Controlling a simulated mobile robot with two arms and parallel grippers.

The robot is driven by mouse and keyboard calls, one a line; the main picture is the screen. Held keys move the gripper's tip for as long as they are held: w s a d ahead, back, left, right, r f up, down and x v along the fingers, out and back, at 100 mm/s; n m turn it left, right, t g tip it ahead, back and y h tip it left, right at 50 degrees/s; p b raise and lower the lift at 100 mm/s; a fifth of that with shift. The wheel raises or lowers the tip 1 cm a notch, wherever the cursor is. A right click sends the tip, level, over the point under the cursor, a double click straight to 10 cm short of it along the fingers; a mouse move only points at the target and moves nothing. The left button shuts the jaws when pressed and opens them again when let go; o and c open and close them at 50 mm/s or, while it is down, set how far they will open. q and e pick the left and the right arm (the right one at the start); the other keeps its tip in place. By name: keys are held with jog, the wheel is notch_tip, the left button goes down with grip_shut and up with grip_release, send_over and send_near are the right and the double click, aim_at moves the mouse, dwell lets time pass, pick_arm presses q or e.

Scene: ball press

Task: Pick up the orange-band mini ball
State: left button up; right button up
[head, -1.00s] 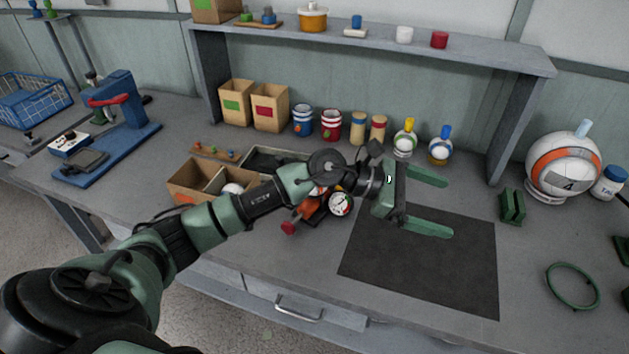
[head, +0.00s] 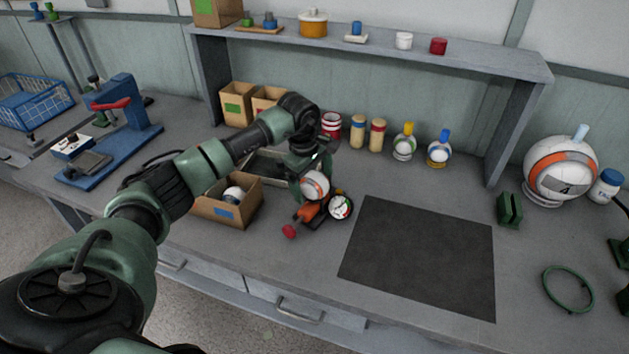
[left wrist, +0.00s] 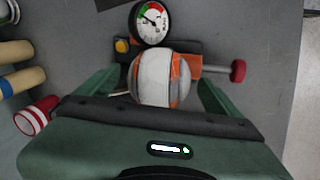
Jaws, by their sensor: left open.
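The orange-band mini ball (head: 317,184), white with an orange band, is at a small orange press with a dial gauge (head: 340,206) and a red knob (head: 289,231). My left gripper (head: 310,190) points down over it. In the left wrist view, the ball (left wrist: 155,80) sits between the two green fingers of my left gripper (left wrist: 158,82), which are spread with one on each side. I cannot tell whether either finger touches it. The ball hides part of the press. My right gripper is not in view.
A divided cardboard box (head: 222,211) with another ball (head: 234,194) stands left of the press. A dark mat (head: 420,258) to the right is clear. A large ball (head: 561,168) stands at far right.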

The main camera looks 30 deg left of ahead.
pick_arm(q)
jog(key=shift+x, duration=1.05)
jog(key=shift+r, duration=0.1)
jog(key=c, duration=1.4)
jog(key=shift+r, duration=0.1)
